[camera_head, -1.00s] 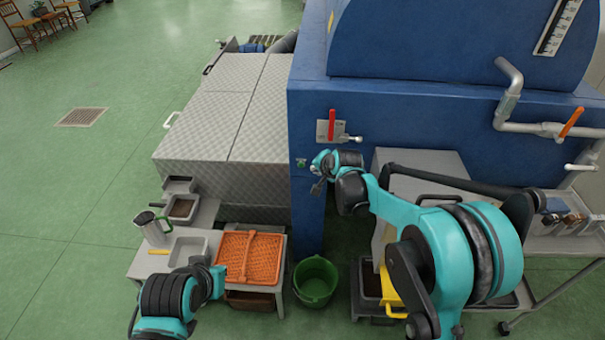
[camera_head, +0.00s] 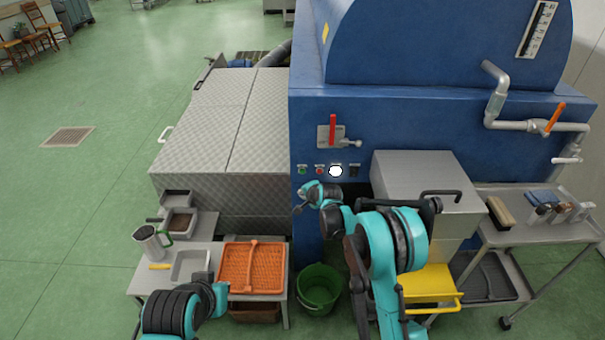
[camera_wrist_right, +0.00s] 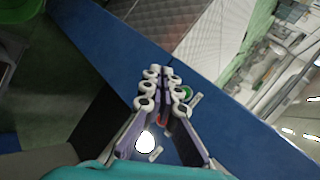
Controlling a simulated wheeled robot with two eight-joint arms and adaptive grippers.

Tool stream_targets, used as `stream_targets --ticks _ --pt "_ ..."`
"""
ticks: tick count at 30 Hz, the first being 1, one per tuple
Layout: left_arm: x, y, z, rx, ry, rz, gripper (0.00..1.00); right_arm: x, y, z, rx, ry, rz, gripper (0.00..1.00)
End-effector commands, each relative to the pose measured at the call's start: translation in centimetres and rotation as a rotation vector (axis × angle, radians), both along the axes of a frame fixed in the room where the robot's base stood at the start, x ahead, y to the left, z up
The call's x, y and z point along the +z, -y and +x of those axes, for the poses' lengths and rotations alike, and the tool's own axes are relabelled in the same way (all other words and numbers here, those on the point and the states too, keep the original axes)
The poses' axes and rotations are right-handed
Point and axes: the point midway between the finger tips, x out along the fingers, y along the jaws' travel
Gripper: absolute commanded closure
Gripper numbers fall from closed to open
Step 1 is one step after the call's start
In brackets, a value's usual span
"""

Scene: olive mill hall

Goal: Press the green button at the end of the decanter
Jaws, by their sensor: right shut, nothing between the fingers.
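The green button (camera_head: 302,170) is at the left end of a row on the blue decanter front (camera_head: 306,120). In the right wrist view the green button (camera_wrist_right: 187,92) shows just right of the fingertips. My right gripper (camera_head: 300,208) is shut and empty, below the button row in the head view and apart from the green button there. In the wrist view its fingers (camera_wrist_right: 164,84) point up the picture, partly hiding the panel. My left gripper (camera_head: 216,292) is low, by the small table; its fingers are not clear.
Right of green are a red button (camera_head: 319,169), a bright white lamp (camera_head: 335,171) and a dark switch (camera_head: 354,170). A red-handled lever (camera_head: 333,130) sits above. An orange crate (camera_head: 228,270), green bucket (camera_head: 318,305) and steel box (camera_head: 415,185) stand nearby.

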Motion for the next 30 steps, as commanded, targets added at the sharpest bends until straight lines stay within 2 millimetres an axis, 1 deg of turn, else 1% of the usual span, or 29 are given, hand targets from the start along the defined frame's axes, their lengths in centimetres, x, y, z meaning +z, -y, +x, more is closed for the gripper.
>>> stream_targets --ticks 5,16,19,24,30 --pt "0.2 0.0 0.0 0.000 0.000 0.000 1.00 0.0 0.0 1.2 0.000 0.000 0.000 1.00" --pt "0.7 0.0 0.0 0.000 0.000 0.000 1.00 0.1 0.1 6.3 0.000 0.001 -0.001 1.00" --pt "0.5 0.0 0.0 0.000 0.000 0.000 1.00 0.0 0.1 7.4 0.000 0.001 -0.001 1.00" --pt "0.4 0.0 0.0 0.000 0.000 0.000 1.00 0.0 0.1 8.5 0.000 0.001 -0.001 1.00" --pt "0.4 0.0 0.0 0.000 0.000 0.000 1.00 0.0 0.0 8.8 0.001 0.000 -0.001 1.00"
